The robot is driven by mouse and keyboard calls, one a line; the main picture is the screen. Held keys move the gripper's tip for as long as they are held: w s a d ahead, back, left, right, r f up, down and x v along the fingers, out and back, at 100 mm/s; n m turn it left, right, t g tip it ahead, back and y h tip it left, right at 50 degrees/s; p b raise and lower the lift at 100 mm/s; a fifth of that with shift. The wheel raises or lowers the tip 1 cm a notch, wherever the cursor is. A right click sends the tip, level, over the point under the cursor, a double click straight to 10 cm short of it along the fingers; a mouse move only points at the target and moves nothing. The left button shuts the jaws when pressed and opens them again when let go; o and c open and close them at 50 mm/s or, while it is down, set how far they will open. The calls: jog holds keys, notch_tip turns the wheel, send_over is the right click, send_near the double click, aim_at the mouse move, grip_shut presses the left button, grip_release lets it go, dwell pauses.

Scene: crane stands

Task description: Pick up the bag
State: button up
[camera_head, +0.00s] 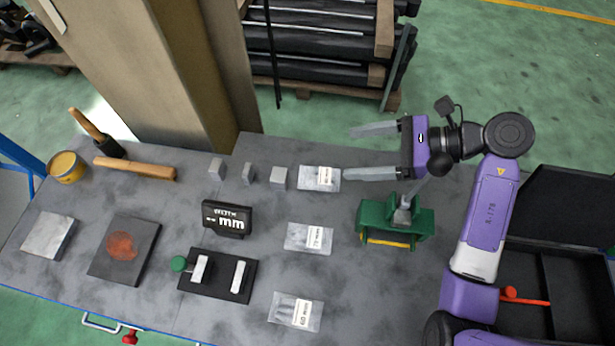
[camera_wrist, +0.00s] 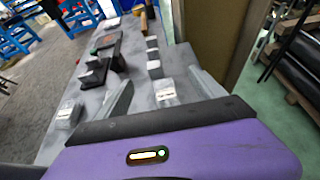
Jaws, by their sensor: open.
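Three clear bags with white labels lie flat in a column on the grey table: the far bag (camera_head: 319,178), the middle bag (camera_head: 309,237) and the near bag (camera_head: 296,310). The task does not say which one. My gripper (camera_head: 349,153) is open and empty at the table's far edge. In the head view its lower fingertip is beside the far bag's right edge; the height gap is unclear. In the wrist view a labelled bag (camera_wrist: 166,93) shows between the two fingers, ahead of them, and another bag (camera_wrist: 68,115) lies to the left.
A green vise-like tool (camera_head: 377,218) stands right of the bags. Small grey blocks (camera_head: 278,179) sit left of the far bag. A black "mm" display (camera_head: 227,218) and a black fixture (camera_head: 217,276) stand left. A thick column (camera_head: 180,70) rises behind the table.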

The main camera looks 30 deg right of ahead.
send_near(329, 177)
jog(key=x, duration=0.3)
jog(key=shift+w+a+f, duration=0.1)
jog(key=shift+w+f, duration=0.05)
jog(key=shift+f, duration=0.25)
jog(key=shift+w+a, duration=0.4)
jog(key=shift+a, duration=0.15)
jog(key=shift+p+x, duration=0.85)
jog(key=shift+x, duration=2.2)
jog(key=shift+f, duration=0.1)
jog(key=c, duration=1.7)
grip_shut()
